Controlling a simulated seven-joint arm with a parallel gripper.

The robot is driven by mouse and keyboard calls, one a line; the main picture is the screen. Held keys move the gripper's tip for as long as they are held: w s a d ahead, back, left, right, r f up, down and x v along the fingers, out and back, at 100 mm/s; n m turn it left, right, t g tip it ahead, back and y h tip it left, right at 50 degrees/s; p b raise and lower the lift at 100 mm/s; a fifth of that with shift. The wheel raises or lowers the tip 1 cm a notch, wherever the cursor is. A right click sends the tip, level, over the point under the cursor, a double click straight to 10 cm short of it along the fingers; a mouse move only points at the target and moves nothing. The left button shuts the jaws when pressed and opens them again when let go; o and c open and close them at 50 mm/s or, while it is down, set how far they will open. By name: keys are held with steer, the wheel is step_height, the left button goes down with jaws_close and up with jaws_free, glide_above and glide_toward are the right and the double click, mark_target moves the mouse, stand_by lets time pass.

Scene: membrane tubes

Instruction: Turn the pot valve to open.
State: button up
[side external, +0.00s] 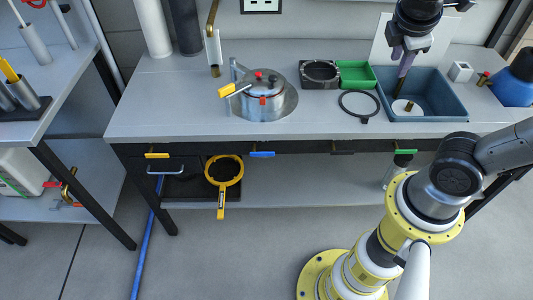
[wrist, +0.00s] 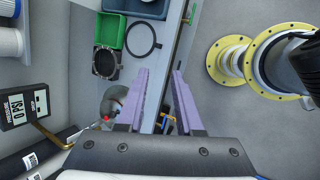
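The metal pot (side external: 262,105) stands on the bench near its middle, with its lid on. It has a red knob (side external: 259,74) on top, a red part at the front, and a yellow-tipped lever (side external: 235,89) pointing left. I cannot tell which of these is the valve. In the wrist view the pot (wrist: 113,100) is partly hidden behind my left finger, and the red knob shows (wrist: 106,118). My gripper (wrist: 160,72) has its two purple fingers apart with nothing between them. In the side view my gripper (side external: 403,68) hangs above the blue bin, well right of the pot.
The blue bin (side external: 450,92) holds a white ring. A green tray (side external: 356,75), black square holder (side external: 320,75) and black ring (side external: 358,104) lie between pot and bin. The bench left of the pot is clear.

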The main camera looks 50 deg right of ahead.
steer(key=w+d+f+n+g+h, duration=0.1)
steer(key=w+f+n+h, duration=0.15)
steer(key=w+n, duration=0.3)
steer(key=n+t+h, duration=0.6)
steer(key=n+h, duration=0.1)
steer(key=n, duration=1)
glide_above(267, 155)
steer(key=s+d, duration=0.3)
steer(key=d, duration=0.1)
step_height(267, 155, down, 13)
steer(key=s+a+f+n+t+y, duration=0.25)
steer(key=a+f+n+t, duration=0.55)
steer(key=f, duration=0.4)
steer(key=s+f+n+t+y, duration=0.2)
steer(key=s+f+n+y, duration=0.4)
steer(key=f+n, duration=0.4)
steer(key=shift+m, duration=0.45)
steer(key=x, duration=1.2)
steer(key=shift+w+a+f, duration=0.1)
steer(key=shift+w+f, duration=0.15)
steer(key=shift+w, duration=0.1)
